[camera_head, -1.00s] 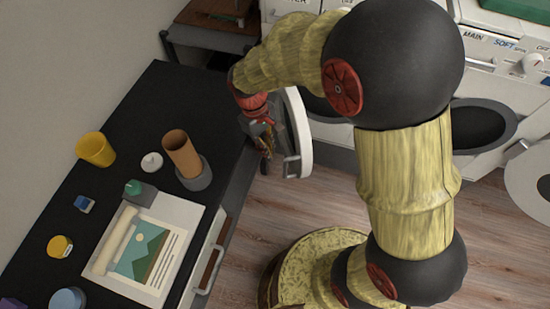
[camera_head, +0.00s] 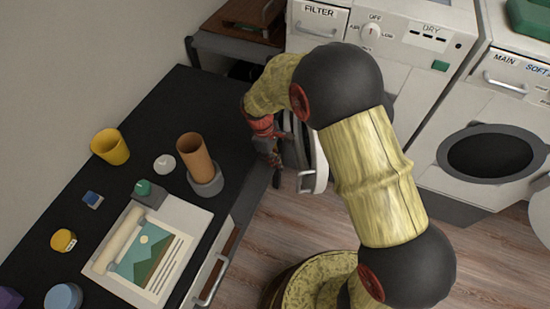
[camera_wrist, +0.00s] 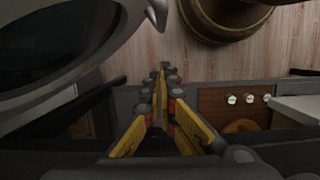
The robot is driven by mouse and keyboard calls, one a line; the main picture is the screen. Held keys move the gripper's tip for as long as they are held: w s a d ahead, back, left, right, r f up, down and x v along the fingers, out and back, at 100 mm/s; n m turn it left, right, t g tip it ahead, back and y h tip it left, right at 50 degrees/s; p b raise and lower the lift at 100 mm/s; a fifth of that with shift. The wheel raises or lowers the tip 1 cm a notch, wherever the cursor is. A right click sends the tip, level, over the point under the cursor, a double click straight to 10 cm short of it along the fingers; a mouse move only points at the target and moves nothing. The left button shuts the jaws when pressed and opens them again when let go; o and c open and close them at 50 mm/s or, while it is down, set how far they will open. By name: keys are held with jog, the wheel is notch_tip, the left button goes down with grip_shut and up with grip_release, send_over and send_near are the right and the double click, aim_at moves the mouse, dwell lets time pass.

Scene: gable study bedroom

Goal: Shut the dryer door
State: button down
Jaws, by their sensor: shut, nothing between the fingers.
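The dryer (camera_head: 430,75), a white machine marked DRY, stands at the back with its round door (camera_head: 319,165) swung open towards the desk. The door shows nearly edge-on in the head view, with a handle at its lower edge. My gripper (camera_head: 277,180) is shut and empty, just left of the door, between it and the black desk. In the wrist view the door's dark round pane and grey rim (camera_wrist: 128,32) fill the upper left, beside my gripper (camera_wrist: 163,72). I cannot tell whether they touch. My arm hides most of the dryer opening.
A washer (camera_head: 520,100) with a dark round window stands to the right. The black desk (camera_head: 150,100) at left holds a yellow cup (camera_head: 110,147), a brown cylinder (camera_head: 196,158) and a picture sheet (camera_head: 148,258). A desk drawer front (camera_head: 208,268) faces the clear wooden floor.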

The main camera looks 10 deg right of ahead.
jog(key=d+f+b, duration=0.1)
jog(key=s+d+f, duration=0.1)
jog(key=s+d+f+b, duration=0.1)
jog(key=d, duration=0.1)
jog(key=shift+s+b, duration=0.15)
jog(key=shift+b, duration=0.2)
jog(key=shift+d, duration=0.2)
